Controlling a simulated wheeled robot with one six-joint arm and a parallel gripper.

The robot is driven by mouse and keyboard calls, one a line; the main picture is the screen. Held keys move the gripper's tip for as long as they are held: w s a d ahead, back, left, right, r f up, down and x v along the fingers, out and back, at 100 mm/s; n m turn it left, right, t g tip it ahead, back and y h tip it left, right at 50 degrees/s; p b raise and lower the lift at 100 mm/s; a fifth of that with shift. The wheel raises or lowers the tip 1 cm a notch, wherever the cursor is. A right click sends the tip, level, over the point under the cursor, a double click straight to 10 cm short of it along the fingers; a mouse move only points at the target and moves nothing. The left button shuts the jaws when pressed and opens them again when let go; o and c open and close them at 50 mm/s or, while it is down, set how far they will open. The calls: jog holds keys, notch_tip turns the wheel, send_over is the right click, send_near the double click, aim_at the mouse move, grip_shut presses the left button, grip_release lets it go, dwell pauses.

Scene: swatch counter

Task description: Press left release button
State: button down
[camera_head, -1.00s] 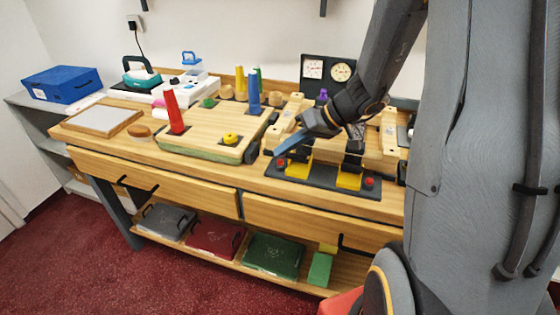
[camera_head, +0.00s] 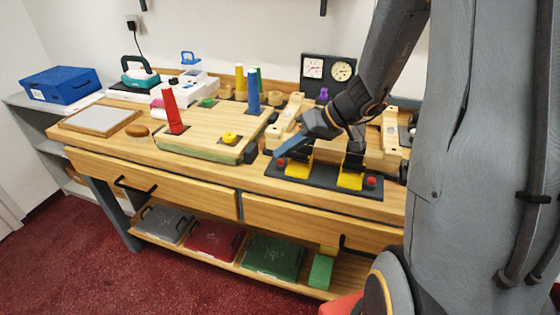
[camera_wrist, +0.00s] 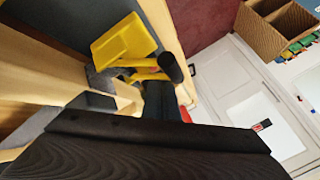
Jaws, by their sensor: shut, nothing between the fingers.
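A dark base plate (camera_head: 325,187) lies at the front of the wooden counter, with two yellow blocks on it. The left release button (camera_head: 281,162) is red and sits at the plate's left end. A second red button (camera_head: 370,181) is at the right end. My gripper (camera_head: 280,155) is shut and empty, its blue-grey fingertips pointing down just above or at the left button; I cannot tell whether they touch. In the wrist view, a yellow part (camera_wrist: 123,42) shows clearly, and a sliver of red (camera_wrist: 185,114) shows beside the dark finger, mostly hidden.
A wooden board (camera_head: 205,137) with a red cone (camera_head: 170,112) and a blue cone (camera_head: 252,92) is left of my gripper. Light wooden blocks (camera_head: 390,130) stand behind the plate. The counter's front edge is close to the plate.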

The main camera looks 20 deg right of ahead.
jog(key=shift+s+f+b, duration=0.1)
jog(key=shift+f+b, duration=0.7)
jog(key=shift+b, duration=0.1)
dwell(1.3)
jog(key=shift+r, duration=0.1)
jog(key=shift+r+p, duration=0.4)
jog(key=shift+r, duration=0.65)
jog(key=shift+r+p, duration=1.2)
jog(key=shift+r, duration=1.25)
